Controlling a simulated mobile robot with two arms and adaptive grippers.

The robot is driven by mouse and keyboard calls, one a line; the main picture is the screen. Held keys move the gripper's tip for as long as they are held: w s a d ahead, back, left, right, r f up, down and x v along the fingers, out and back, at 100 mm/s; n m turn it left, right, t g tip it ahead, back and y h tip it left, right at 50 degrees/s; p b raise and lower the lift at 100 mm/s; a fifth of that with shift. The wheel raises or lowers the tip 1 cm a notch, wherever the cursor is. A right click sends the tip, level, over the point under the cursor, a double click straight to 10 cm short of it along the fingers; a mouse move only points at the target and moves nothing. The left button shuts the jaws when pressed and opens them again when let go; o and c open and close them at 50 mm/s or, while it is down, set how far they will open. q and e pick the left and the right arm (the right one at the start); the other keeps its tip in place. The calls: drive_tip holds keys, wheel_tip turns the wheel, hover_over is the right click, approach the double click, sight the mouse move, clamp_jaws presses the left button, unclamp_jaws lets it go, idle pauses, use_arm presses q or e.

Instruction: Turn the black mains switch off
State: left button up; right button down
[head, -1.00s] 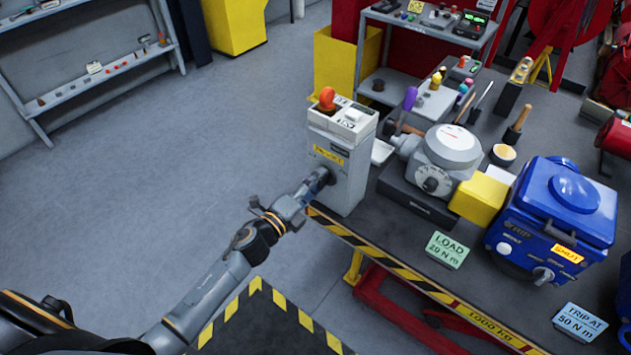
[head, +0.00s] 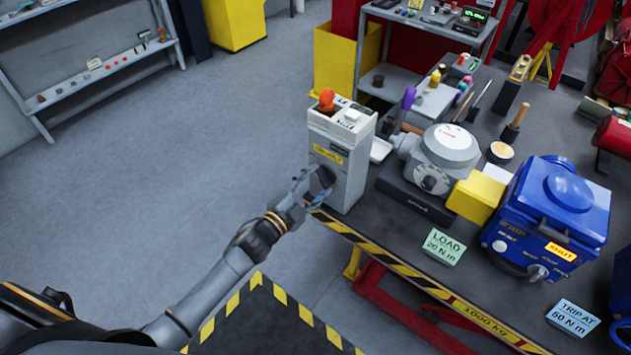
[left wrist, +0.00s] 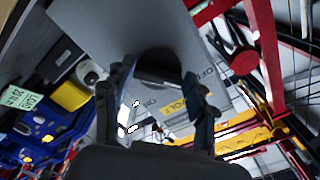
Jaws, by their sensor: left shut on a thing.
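The black mains switch (head: 326,176) is a round dark knob on the front of a grey box (head: 349,175) at the table's left corner. My left gripper (head: 314,184) is at the box front, with its fingers around the switch. In the left wrist view, the switch (left wrist: 158,72) shows dark between the two fingers of my left gripper (left wrist: 157,92). "OFF" lettering shows on the grey panel beside it, near a yellow label (left wrist: 194,102). The switch's pointer is mostly hidden by the fingers. My right gripper is not in view.
A red-orange knob (head: 326,97) stands on the box top. A grey actuator with a dial (head: 452,146), a yellow block (head: 476,197) and a blue unit (head: 555,212) stand to the right. Open floor (head: 190,170) lies left of the table.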

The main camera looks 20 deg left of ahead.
use_arm(q)
drive_tip(key=shift+f+n, duration=0.1)
drive_tip(key=shift+n, duration=0.4)
drive_tip(key=o, duration=1.2)
drive_tip(key=shift+c, duration=0.2)
drive_tip(key=v, duration=1.2)
